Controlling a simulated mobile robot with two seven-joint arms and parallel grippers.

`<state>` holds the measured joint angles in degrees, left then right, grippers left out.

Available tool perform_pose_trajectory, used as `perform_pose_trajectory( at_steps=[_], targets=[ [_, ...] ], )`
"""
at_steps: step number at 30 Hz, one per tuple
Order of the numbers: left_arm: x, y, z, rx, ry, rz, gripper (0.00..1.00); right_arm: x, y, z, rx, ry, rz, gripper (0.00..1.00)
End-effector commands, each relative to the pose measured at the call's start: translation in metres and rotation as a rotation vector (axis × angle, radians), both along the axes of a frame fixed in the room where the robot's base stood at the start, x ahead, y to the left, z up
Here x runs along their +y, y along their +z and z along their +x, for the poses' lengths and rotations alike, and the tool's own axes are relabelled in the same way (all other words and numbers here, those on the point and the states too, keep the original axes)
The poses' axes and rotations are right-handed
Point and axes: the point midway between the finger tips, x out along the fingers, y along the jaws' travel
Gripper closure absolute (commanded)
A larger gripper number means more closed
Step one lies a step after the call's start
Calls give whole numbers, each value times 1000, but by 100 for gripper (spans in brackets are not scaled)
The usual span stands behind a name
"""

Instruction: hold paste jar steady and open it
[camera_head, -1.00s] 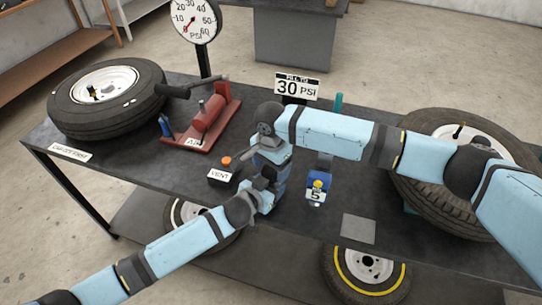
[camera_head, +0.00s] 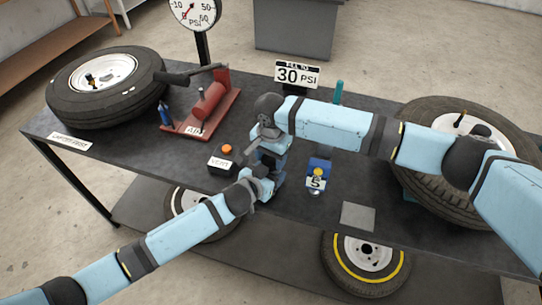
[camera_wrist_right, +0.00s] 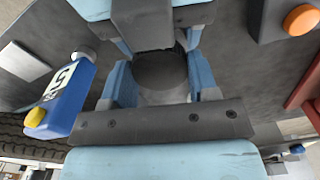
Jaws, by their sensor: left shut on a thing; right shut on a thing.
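The paste jar is mostly hidden by my two grippers in the head view. In the right wrist view a dark round lid (camera_wrist_right: 160,72), seemingly the jar's, shows between the blue fingers of my right gripper (camera_wrist_right: 160,85). In the head view my right gripper (camera_head: 270,152) points down from above at the table's middle and is shut on the lid. My left gripper (camera_head: 262,182) comes in from the front left, just below the right one, and is shut on what seems to be the jar's body. I cannot tell whether the lid has turned.
A black vent box with an orange button (camera_head: 226,150) stands just left of the grippers. A blue bottle marked 5 (camera_head: 319,172) stands just right. A red air pump (camera_head: 207,105), a left tyre (camera_head: 108,85) and a right tyre (camera_head: 425,185) are also on the dark table (camera_head: 300,205).

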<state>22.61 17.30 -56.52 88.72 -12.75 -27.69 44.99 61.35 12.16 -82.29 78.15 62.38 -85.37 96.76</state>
Motion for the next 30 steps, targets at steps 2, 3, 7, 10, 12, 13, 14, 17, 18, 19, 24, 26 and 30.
perform_pose_trajectory(
  at_steps=[2,3,7,10,12,13,14,17,18,19,24,26,30],
  targets=[
    [0,0,0,0,0,0,100,0,0,0,1,80,0,74],
    [0,0,0,0,0,0,100,0,0,0,0,110,1,74],
    [0,0,0,0,0,0,100,0,0,0,0,144,0,74],
    [0,0,0,0,0,0,100,0,0,0,0,143,0,74],
    [0,0,0,0,0,0,100,0,0,0,0,142,0,74],
    [0,0,0,0,0,0,100,0,0,0,0,142,0,43],
    [0,0,0,0,0,0,100,0,0,0,0,142,0,36],
    [0,0,0,0,0,0,100,0,0,0,0,141,0,20],
    [0,0,0,0,0,0,100,0,0,0,0,141,0,20],
    [0,0,0,0,0,0,100,0,0,0,0,141,0,20],
    [0,0,0,0,0,0,100,0,1,0,0,141,0,20],
    [0,0,0,0,0,0,100,0,3,0,0,141,0,20],
    [0,0,0,0,0,0,100,0,16,0,-2,141,0,20]
  ],
)
